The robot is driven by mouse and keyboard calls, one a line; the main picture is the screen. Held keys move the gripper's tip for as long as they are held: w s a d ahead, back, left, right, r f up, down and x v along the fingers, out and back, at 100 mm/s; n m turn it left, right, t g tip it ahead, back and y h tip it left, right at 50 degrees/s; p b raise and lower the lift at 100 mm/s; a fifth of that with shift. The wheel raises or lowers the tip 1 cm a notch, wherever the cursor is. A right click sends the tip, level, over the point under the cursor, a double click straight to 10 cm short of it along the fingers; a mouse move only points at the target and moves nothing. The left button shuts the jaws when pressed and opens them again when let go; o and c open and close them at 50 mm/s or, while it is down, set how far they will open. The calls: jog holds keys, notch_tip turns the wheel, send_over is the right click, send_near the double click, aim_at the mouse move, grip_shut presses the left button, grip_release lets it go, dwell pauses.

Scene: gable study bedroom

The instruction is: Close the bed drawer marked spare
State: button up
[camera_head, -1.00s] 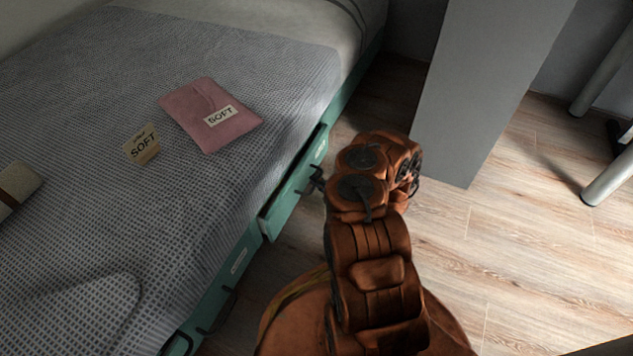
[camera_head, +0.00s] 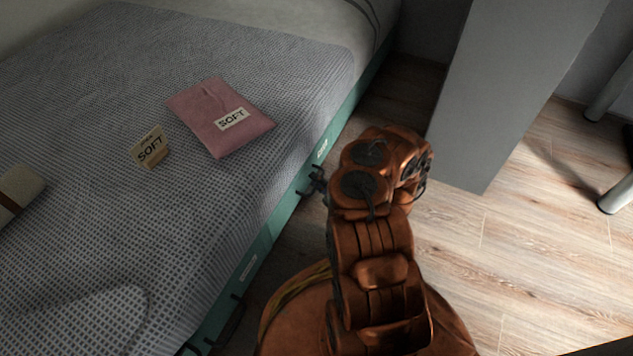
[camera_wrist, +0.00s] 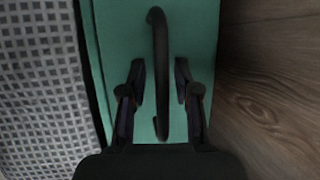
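The green bed drawer (camera_head: 318,158) by my gripper sits along the bed side, its front about flush with the bed frame in the head view. Its label is too small to read, so I cannot confirm it says spare. In the wrist view the green drawer front (camera_wrist: 196,40) fills the middle, with a dark bar handle (camera_wrist: 159,40) upright across it. My gripper (camera_wrist: 160,78) is open, one finger on each side of the handle, with gaps to it. In the head view my gripper (camera_head: 316,182) is at the drawer front, partly hidden by my arm.
A second green drawer (camera_head: 225,300) with a label lies nearer along the bed. A grey panel (camera_head: 500,90) stands right of my arm.

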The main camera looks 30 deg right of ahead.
jog(key=shift+s+d, duration=0.1)
jog(key=shift+s, duration=0.2)
jog(key=v, duration=1.1)
jog(key=shift+s, duration=0.25)
dwell(0.3)
